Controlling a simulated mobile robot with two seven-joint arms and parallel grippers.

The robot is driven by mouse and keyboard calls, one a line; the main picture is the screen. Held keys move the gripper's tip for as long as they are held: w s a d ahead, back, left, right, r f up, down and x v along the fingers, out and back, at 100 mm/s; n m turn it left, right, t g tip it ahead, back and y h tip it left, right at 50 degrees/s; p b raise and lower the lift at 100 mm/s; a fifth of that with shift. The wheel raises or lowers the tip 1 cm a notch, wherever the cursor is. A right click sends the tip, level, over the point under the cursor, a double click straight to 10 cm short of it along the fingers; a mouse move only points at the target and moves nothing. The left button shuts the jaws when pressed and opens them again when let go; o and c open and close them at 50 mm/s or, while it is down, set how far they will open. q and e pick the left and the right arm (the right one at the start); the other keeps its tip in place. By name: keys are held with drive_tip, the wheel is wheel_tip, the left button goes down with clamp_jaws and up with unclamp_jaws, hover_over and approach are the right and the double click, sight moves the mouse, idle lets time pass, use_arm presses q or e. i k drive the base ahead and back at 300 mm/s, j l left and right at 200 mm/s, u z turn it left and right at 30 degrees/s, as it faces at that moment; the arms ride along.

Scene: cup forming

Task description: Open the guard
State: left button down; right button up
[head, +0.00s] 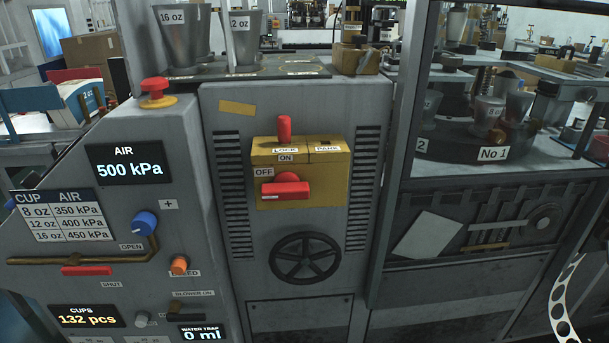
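A tall grey frame (402,120) stands on the right side of the machine, around a see-through or open area. It looks like the guard, but I cannot tell for sure whether a clear panel fills it. Behind it is a round turntable with metal cups (489,108) and a "No 1" label (493,153). No handle on the frame is clear to me. Neither of my grippers is in view.
A yellow lock box (330,182) with a red switch handle (286,190) sits on the front panel above a black handwheel (305,257). Left is a sloped control panel with a red emergency button (155,87), a blue knob (144,223) and an AIR display (130,163) reading 500 kPa.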

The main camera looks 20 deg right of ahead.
sight(580, 6)
drive_tip(key=z, duration=1.65)
